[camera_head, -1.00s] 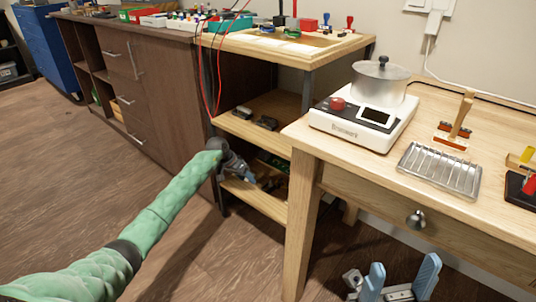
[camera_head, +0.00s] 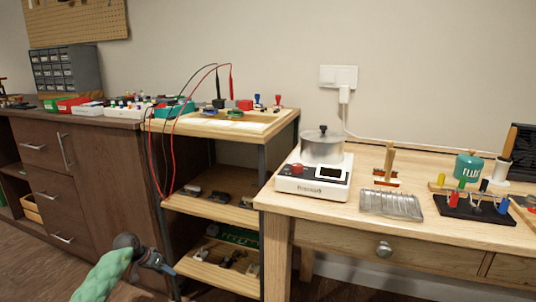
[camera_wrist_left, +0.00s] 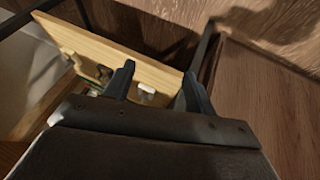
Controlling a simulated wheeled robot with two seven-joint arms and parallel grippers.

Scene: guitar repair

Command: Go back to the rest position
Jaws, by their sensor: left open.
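My left gripper (camera_head: 160,262) is low in the head view, at the end of my green-sleeved arm, in front of the shelf unit's lower part. In the left wrist view its two dark fingers (camera_wrist_left: 158,85) stand apart with nothing held between them. Beyond them is a light wooden shelf board (camera_wrist_left: 130,58) with a small white part (camera_wrist_left: 146,88) near its edge. My right gripper shows in neither view.
The shelf unit (camera_head: 222,127) holds small parts on its levels. Dark cabinets (camera_head: 95,180) stand left.

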